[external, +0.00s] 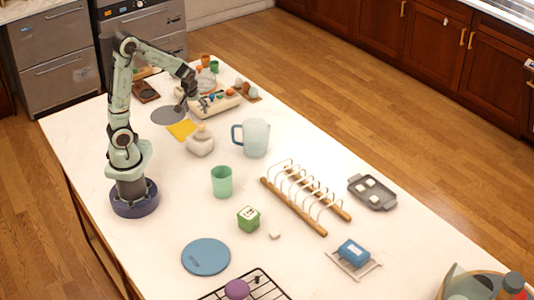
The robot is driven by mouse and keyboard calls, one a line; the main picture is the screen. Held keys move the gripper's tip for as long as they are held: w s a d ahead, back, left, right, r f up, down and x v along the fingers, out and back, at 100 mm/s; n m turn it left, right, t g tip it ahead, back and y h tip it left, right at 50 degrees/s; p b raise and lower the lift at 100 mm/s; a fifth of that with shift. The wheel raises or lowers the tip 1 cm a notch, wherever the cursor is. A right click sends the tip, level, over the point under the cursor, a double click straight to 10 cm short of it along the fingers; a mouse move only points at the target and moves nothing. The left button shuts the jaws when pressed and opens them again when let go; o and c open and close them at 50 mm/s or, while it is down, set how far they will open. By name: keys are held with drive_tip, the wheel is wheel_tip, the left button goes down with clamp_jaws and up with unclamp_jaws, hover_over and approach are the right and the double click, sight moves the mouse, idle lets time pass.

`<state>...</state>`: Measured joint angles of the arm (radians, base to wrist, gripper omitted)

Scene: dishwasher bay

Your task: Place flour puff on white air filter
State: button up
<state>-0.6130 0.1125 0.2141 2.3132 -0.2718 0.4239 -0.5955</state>
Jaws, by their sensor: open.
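I cannot tell for sure which thing is the flour puff. A round cream object with a small knob (200,141) stands beside a yellow flat square (182,130), and a small white piece (275,235) lies alone in front of the green box. No white air filter can be made out with certainty. A pale slatted holder (372,270) under a blue block (353,252) lies at the lower right. My gripper (192,104) is open and points down above the far part of the table, near a grey disc (168,114). I see nothing held.
A blue-grey pitcher (256,138), a green cup (222,181) and a green box (248,219) stand mid-table. A wire rack with wooden rails (307,196) is to their right. A cream tray (222,104) with small items is by my gripper.

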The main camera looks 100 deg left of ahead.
drive_tip(key=w+d+r+m+t+h, duration=0.1)
drive_tip(key=w+d+r+m+h, duration=0.15)
drive_tip(key=d+m, duration=0.65)
drive_tip(key=s+d+r+m, duration=0.1)
drive_tip(key=s+d+m, duration=0.2)
drive_tip(key=d, duration=0.5)
drive_tip(key=s+d+r+m+g+h, duration=0.1)
drive_tip(key=s+d+r+m, duration=0.1)
drive_tip(key=d, duration=0.6)
drive_tip(key=s+m, duration=0.1)
drive_tip(key=m, duration=0.1)
drive_tip(key=shift+s+d+r+m, duration=0.2)
drive_tip(key=shift+d+m, duration=0.2)
